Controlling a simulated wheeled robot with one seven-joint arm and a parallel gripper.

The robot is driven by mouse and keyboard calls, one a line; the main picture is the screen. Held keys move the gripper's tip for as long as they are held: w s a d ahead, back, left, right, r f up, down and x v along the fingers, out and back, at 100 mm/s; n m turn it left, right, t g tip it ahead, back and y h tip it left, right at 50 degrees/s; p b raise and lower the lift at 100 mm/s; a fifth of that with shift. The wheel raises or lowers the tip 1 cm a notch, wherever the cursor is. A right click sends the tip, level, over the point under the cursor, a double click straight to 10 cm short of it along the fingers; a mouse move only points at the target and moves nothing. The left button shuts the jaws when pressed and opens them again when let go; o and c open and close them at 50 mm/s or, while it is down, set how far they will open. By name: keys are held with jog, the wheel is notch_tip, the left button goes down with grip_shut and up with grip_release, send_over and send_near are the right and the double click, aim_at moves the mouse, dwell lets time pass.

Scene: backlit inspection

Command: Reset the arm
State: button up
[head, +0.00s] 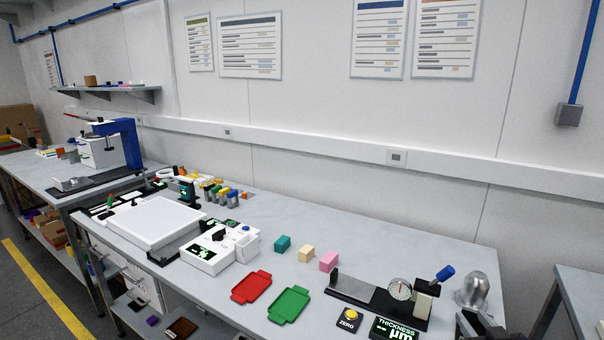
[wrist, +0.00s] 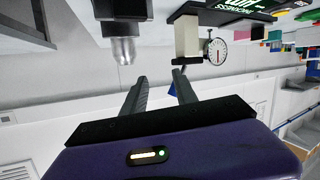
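My gripper (wrist: 159,78) shows in the wrist view, which looks at the bench upside down. Its two dark fingers stand apart with nothing held between them. The silver domed object (wrist: 122,48) and the thickness gauge's dial (wrist: 217,51) appear beyond the fingers. In the head view, dark parts at the bottom right edge, below the silver domed object (head: 472,290), may be my arm; the fingers cannot be made out there.
The bench holds the dial gauge (head: 400,289), a yellow-button ZERO box (head: 349,318), a red tray (head: 251,287), a green tray (head: 289,305), teal (head: 283,243), beige (head: 306,253) and pink (head: 328,261) blocks, and a white light panel (head: 150,222). Bare bench lies behind the blocks.

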jog(key=s+a+y, duration=0.1)
jog(key=s+a, duration=0.6)
jog(key=s, duration=0.7)
jog(key=s+a+y, duration=0.1)
jog(key=s+a, duration=0.6)
jog(key=s, duration=0.8)
jog(key=s+a+y, duration=0.1)
jog(key=s+a, duration=0.6)
jog(key=s, duration=0.8)
jog(key=shift+r+n, duration=0.2)
jog(key=shift+n, duration=0.1)
